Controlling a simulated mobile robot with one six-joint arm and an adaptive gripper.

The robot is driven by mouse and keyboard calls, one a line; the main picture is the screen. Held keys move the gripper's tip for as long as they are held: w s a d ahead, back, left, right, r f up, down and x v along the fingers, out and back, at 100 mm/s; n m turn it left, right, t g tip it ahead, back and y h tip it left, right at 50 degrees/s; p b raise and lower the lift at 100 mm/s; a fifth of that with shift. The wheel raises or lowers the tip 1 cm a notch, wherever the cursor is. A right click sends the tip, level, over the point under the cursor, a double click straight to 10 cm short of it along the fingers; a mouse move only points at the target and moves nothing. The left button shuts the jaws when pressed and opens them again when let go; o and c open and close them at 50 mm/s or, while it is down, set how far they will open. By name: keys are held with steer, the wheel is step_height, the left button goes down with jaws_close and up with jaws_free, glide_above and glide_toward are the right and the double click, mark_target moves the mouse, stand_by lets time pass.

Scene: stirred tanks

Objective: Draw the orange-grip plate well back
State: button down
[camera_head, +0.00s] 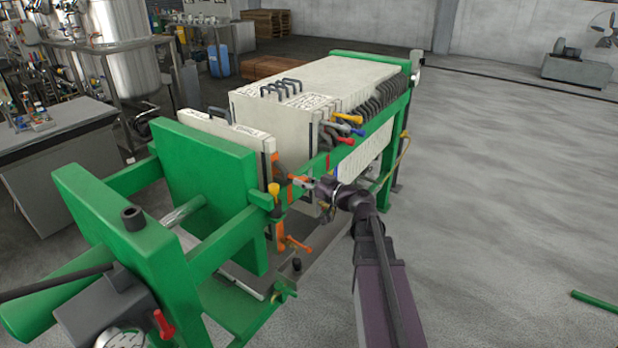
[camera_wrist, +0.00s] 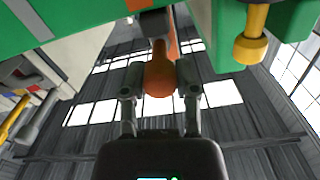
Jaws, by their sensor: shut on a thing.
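The orange-grip plate (camera_head: 228,132) is a pale filter plate standing upright beside the green pressing plate, with a gap between it and the main plate pack. Its orange grip (camera_head: 299,180) sticks out over the near side rail. In the wrist view the orange grip (camera_wrist: 159,75) lies between the two fingers. My gripper (camera_head: 312,184) is shut on this grip at the rail's outer side; it also shows in the wrist view (camera_wrist: 160,84). The plate's lower part is hidden behind the rail and frame.
The plate pack (camera_head: 345,85) stands toward the far end, with several coloured grips along its edge. The green pressing plate (camera_head: 205,185) is on the left. A yellow knob (camera_wrist: 252,38) is right of the fingers in the wrist view.

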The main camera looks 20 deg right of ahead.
steer(key=shift+a, duration=0.15)
steer(key=shift+c, duration=1.9)
jaws_free()
steer(key=shift+s, duration=0.1)
steer(key=v, duration=1.2)
